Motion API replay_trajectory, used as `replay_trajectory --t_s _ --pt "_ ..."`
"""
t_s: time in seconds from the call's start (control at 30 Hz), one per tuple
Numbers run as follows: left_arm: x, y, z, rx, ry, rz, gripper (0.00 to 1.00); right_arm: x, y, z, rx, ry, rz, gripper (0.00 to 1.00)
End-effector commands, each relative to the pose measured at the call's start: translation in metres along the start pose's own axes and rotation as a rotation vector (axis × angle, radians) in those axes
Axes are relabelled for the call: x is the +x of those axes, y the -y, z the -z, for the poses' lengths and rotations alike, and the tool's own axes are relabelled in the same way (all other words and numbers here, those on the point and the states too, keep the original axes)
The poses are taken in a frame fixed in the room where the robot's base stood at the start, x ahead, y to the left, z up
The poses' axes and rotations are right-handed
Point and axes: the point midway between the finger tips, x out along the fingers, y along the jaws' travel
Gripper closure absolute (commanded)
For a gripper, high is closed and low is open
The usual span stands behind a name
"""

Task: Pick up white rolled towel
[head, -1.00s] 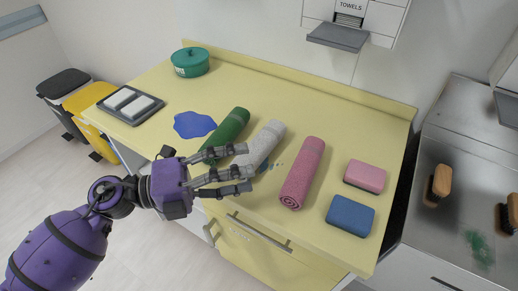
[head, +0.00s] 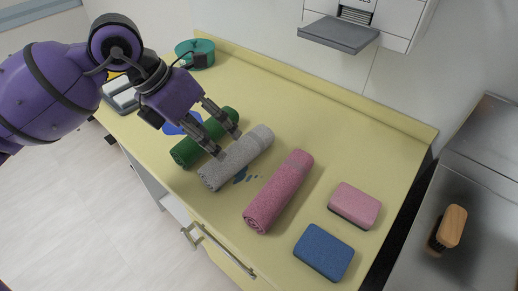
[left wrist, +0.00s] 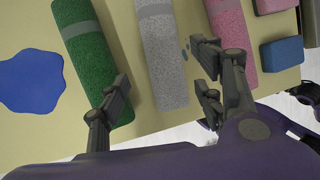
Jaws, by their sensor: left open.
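The white rolled towel (head: 236,158), greyish white with a pale band, lies on the yellow counter between a green rolled towel (head: 196,147) and a pink rolled towel (head: 278,192). My left gripper (head: 229,145) is open, its fingertips at the white towel's left side in the head view. In the left wrist view the white towel (left wrist: 164,60) shows between the spread fingers of the left gripper (left wrist: 160,88). Whether the fingers touch it, or how far above it they are, I cannot tell.
A pink block (head: 354,205) and a blue block (head: 323,252) lie right of the towels on the counter (head: 300,115). A blue patch (left wrist: 32,80) lies left of the green towel. A teal pot (head: 197,53) stands at the back. A brush (head: 451,227) lies at the right.

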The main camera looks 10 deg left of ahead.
Motion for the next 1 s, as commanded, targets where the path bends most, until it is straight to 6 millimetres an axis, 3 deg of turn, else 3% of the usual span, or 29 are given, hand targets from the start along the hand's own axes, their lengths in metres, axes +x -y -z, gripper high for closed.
replay_trajectory --t_s 0.23,0.73,1.0 --pt "0.007 -0.003 0.000 0.001 -0.003 -0.012 0.39 0.000 0.000 0.000 0.000 0.001 0.000 0.59" --pt "0.071 0.001 0.000 0.002 -0.002 -0.010 0.39 -0.006 0.001 -0.001 0.008 0.006 0.000 0.59" --pt "0.077 0.000 0.000 0.002 -0.002 -0.013 0.39 -0.006 0.001 -0.001 0.007 0.006 0.000 0.59"
